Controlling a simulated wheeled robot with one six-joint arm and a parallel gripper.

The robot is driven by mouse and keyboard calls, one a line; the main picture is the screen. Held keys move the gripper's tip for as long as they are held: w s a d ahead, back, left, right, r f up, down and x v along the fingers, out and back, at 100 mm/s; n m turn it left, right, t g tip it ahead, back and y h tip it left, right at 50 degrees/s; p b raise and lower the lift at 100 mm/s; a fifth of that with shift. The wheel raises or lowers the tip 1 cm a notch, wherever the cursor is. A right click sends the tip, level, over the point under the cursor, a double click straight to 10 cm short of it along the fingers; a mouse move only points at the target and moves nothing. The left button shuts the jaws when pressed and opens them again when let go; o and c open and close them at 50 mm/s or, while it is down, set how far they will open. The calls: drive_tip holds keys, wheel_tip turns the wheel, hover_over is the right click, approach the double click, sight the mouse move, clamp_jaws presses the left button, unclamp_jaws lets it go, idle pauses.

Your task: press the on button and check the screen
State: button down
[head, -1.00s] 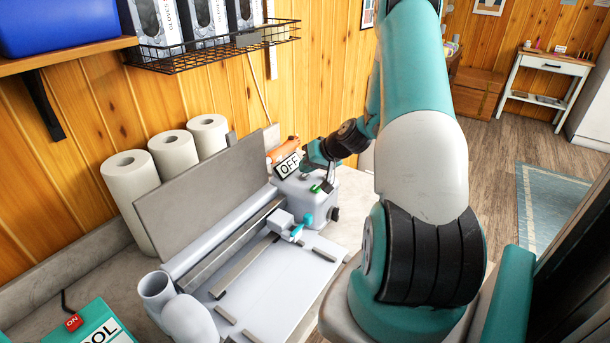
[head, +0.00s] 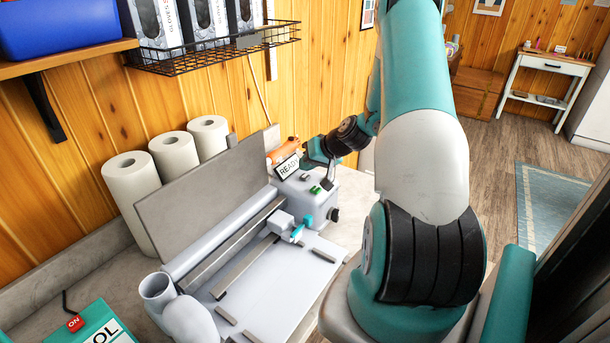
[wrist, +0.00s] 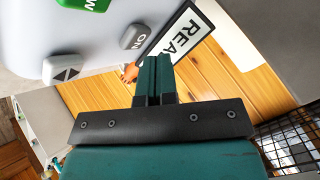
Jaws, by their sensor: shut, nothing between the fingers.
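The screen (head: 287,168) on the grey machine shows dark letters on white. In the wrist view the screen (wrist: 180,38) reads "REA", with the rest cut off. The grey ON button (wrist: 137,36) sits beside the screen on the machine's control box (head: 322,205). My gripper (wrist: 154,62) is shut and empty, with its tips near the ON button and the screen's edge, apart from the button as far as I can tell. In the head view my gripper (head: 317,152) is just above the box, behind the screen's right edge.
A green button (wrist: 85,4) and a grey arrow button (wrist: 65,68) are on the same box. A wire basket (head: 215,48) hangs above. A teal box with a red ON switch (head: 75,323) is front left.

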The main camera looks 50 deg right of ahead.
sight(307, 175)
wheel_tip(307, 175, up, 6)
drive_tip(key=p, duration=0.3)
drive_tip(key=shift+p, duration=0.35)
idle(0.3)
drive_tip(key=a+r+n+g, duration=0.2)
drive_tip(key=a+r, duration=0.1)
drive_tip(key=a, duration=0.6)
drive_tip(key=a+r+n+g, duration=0.2)
drive_tip(key=a+r, duration=0.1)
drive_tip(key=a, duration=0.6)
drive_tip(key=s+a+r+n+g+y+b, duration=0.1)
drive_tip(key=s+a+n, duration=0.4)
drive_tip(key=s+a, duration=0.5)
drive_tip(key=s+a+r+n+g+y+b, duration=0.1)
drive_tip(key=s+a+r+n+g+b, duration=0.3)
drive_tip(key=s+a, duration=0.6)
drive_tip(key=a+r+n, duration=0.1)
drive_tip(key=a+r, duration=0.1)
drive_tip(key=a, duration=0.2)
drive_tip(key=shift+s+a+y, duration=0.2)
drive_tip(key=shift+y, duration=0.1)
